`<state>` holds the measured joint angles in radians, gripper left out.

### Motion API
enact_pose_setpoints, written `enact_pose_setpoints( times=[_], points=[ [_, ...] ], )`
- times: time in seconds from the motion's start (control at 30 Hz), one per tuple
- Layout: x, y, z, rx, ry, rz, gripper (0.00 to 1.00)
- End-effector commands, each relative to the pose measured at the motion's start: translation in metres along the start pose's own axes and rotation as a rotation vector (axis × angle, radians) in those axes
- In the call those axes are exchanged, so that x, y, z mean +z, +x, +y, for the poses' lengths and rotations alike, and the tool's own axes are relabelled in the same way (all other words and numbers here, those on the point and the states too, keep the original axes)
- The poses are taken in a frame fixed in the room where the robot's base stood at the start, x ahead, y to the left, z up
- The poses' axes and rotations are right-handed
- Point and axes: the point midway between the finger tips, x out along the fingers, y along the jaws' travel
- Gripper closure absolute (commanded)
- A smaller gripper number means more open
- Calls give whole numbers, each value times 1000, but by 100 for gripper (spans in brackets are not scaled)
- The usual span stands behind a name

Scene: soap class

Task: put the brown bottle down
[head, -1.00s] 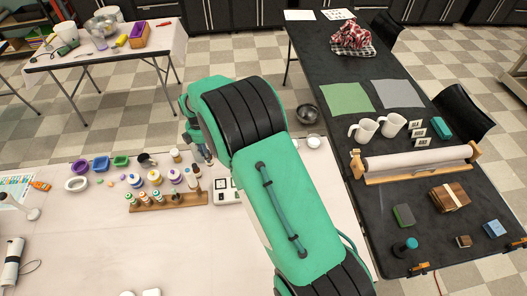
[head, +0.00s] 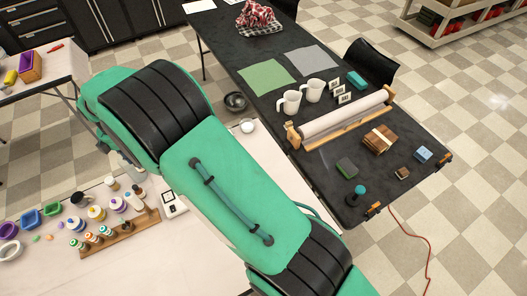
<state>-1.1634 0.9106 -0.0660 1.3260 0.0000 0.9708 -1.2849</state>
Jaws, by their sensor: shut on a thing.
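My arm crosses the middle of the head view, and its far end bends down at the upper left. A wooden rack (head: 122,235) with several small labelled bottles stands on the pale table (head: 165,265), left of my arm.
Coloured bowls, a purple-rimmed one (head: 9,230) among them, and jars crowd the pale table's left part. A small white scale (head: 174,203) lies right of the rack. The black table (head: 225,42) at the right holds mugs (head: 291,102), a paper roll (head: 340,119) and blocks.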

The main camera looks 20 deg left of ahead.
Motion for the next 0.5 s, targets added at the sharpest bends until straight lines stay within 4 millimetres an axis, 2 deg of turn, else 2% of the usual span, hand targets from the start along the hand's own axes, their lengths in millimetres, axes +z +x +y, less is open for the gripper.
enact_pose_setpoints(
  times=[0.13, 0.37, 0.5],
  points=[
    [0, -28, 1, 3, 0, 1, 100],
    [51, -27, 5, 0, 69, 0, 100],
    [92, -27, 7, -1, 126, 0, 100]
  ],
)
